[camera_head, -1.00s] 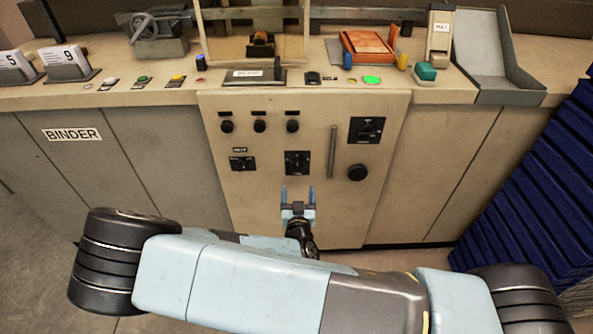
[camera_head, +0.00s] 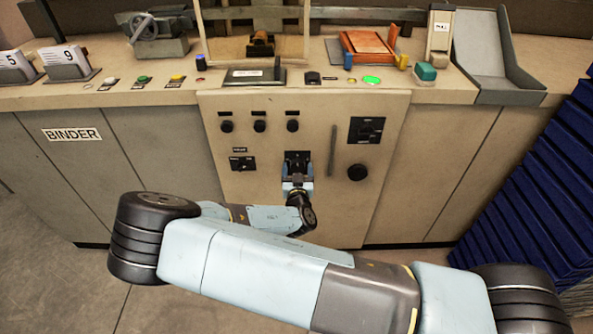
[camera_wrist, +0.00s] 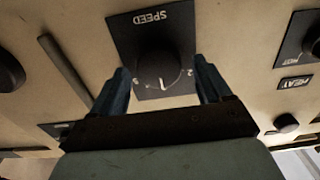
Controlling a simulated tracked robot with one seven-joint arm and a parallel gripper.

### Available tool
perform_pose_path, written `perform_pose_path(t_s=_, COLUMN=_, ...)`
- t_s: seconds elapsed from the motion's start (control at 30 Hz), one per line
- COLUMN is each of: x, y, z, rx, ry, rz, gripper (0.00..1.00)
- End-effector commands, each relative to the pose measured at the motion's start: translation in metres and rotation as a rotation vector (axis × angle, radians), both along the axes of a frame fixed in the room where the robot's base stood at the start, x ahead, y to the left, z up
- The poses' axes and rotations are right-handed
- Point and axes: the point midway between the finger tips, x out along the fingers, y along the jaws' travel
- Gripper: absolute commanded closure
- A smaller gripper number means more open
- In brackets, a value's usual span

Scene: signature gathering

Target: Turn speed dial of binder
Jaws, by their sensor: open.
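The binder's speed dial is a round black knob (camera_wrist: 158,70) on a black plate (camera_wrist: 125,27) marked SPEED, shown upside down in the wrist view. In the head view its plate (camera_head: 297,156) is at the middle of the cream front panel, and my gripper partly covers it. My gripper (camera_wrist: 162,82) is open. Its two blue fingers stand apart on either side of the knob in the wrist view, with a gap visible on each side. In the head view the gripper (camera_head: 298,170) is at the lower part of the speed plate. I cannot tell how deep the fingers reach around the knob.
Near the dial are another switch plate (camera_head: 242,163) at left, a vertical handle (camera_head: 332,152) at right, a black knob (camera_head: 357,172) and a dial plate (camera_head: 367,130). Several small knobs (camera_head: 260,126) are above. Blue stacked sheets (camera_head: 520,210) stand at far right.

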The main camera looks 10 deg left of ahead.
Motion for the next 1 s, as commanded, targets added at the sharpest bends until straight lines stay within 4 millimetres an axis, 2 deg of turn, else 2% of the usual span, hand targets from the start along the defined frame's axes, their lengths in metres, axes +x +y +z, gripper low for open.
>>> perform_pose_path(t_s=0.07, x=-0.0001, y=0.0, z=0.0, rx=0.0, ry=0.0, rz=0.0, gripper=0.24)
perform_pose_path(t_s=0.6, x=-0.0003, y=-0.0002, z=0.0001, rx=0.0, ry=0.0, rz=0.0, gripper=0.75)
perform_pose_path(t_s=0.63, x=-0.0004, y=0.007, z=0.0003, rx=0.003, ry=0.0, rz=0.002, gripper=0.76)
perform_pose_path(t_s=1.0, x=0.0007, y=0.0001, z=0.0001, rx=-0.069, ry=-0.017, rz=0.0, gripper=0.77)
